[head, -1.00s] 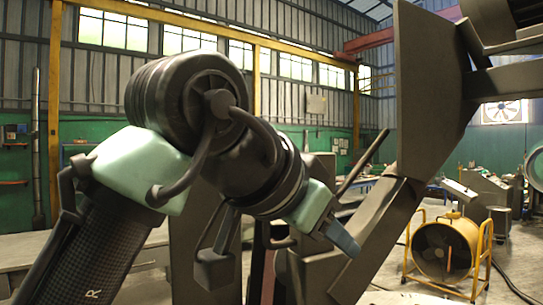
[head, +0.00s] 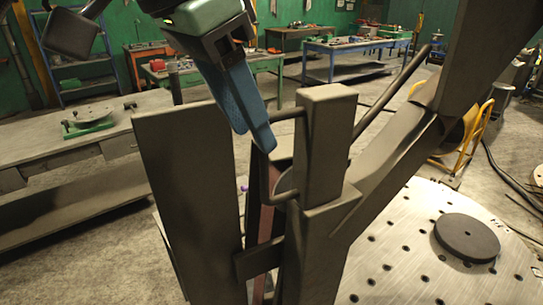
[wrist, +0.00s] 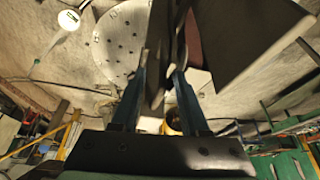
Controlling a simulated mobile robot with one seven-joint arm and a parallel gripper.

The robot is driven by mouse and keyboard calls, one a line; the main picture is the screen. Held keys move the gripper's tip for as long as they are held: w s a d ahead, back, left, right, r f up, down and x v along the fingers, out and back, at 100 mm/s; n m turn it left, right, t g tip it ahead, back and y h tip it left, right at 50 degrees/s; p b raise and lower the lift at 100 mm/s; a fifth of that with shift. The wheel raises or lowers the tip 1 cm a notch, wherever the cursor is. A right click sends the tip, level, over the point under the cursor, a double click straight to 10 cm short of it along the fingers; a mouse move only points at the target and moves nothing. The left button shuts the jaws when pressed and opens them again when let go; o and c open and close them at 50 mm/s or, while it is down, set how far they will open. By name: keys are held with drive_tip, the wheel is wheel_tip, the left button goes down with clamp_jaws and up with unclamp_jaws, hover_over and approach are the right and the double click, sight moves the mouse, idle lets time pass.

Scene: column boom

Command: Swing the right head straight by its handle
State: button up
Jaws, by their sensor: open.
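My gripper (head: 255,125) comes down from the top of the head view with blue fingers, beside a grey metal post (head: 325,135). A curved dark bar (head: 286,115), which looks like a handle, runs from the post toward the fingertips; its far part is hidden behind them. The head's grey plate (head: 188,190) stands to the left of the fingers, and a reddish-brown strip (head: 264,235) shows below them. In the wrist view my gripper (wrist: 160,85) is open, its blue fingers apart with dark metal edges between and beyond them. I cannot tell whether the fingers touch the bar.
A slanted grey boom arm (head: 395,165) and a thin rod (head: 395,95) rise to the right. A perforated round plate (head: 400,265) with a black disc (head: 467,238) lies at lower right. A workbench (head: 75,145) stands at left, and a blue table (head: 355,48) behind.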

sight(268, 162)
drive_tip(key=x, duration=0.8)
drive_tip(key=shift+w+p, duration=0.2)
drive_tip(key=shift+p, duration=0.2)
drive_tip(key=shift+w+d+f, duration=0.15)
drive_tip(key=shift+w+f, duration=0.1)
drive_tip(key=shift+f, duration=0.2)
drive_tip(key=shift+s+r, duration=0.1)
drive_tip(key=shift+c, duration=0.3)
clamp_jaws()
